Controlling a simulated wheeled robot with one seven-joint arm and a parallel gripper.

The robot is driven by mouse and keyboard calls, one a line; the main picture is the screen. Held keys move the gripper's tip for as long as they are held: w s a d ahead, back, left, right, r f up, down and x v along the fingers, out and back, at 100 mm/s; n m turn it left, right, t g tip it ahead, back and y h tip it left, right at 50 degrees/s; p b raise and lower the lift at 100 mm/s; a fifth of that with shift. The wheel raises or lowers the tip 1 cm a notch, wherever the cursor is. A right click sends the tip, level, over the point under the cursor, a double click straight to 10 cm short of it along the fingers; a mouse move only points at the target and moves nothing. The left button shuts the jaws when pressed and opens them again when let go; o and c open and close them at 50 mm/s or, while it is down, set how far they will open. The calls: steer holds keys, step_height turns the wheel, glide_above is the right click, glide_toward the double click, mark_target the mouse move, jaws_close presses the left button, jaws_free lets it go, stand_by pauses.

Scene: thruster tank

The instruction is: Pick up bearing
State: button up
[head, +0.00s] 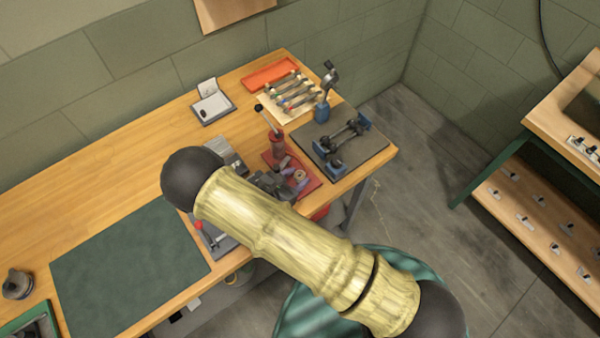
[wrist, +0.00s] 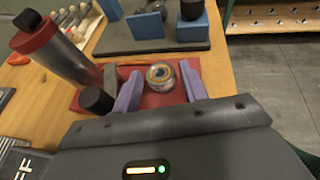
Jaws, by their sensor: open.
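The bearing (wrist: 160,76) is a small metal ring with an orange-brown inner band. It lies on a red plate (wrist: 150,100) and also shows in the head view (head: 299,175). My gripper (wrist: 160,84) is open, with its two purple fingers on either side of the bearing in the wrist view. Gaps seem to show between the fingers and the ring; I cannot tell whether either touches. In the head view my gripper (head: 294,174) is low over the red plate, and my arm hides part of the bench there.
A red-based press with a lever (head: 276,142) stands close to the left of the fingers. Behind is a dark plate with blue blocks (head: 340,146). A tool board (head: 292,97) and orange tray (head: 270,74) lie farther back. The green mat (head: 130,265) is clear.

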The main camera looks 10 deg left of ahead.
steer(key=shift+c, duration=0.4)
steer(key=c, duration=0.7)
steer(key=shift+r, duration=0.15)
steer(key=shift+c, duration=0.2)
step_height(320, 180, up, 10)
steer(key=b, duration=0.2)
steer(key=shift+b, duration=0.3)
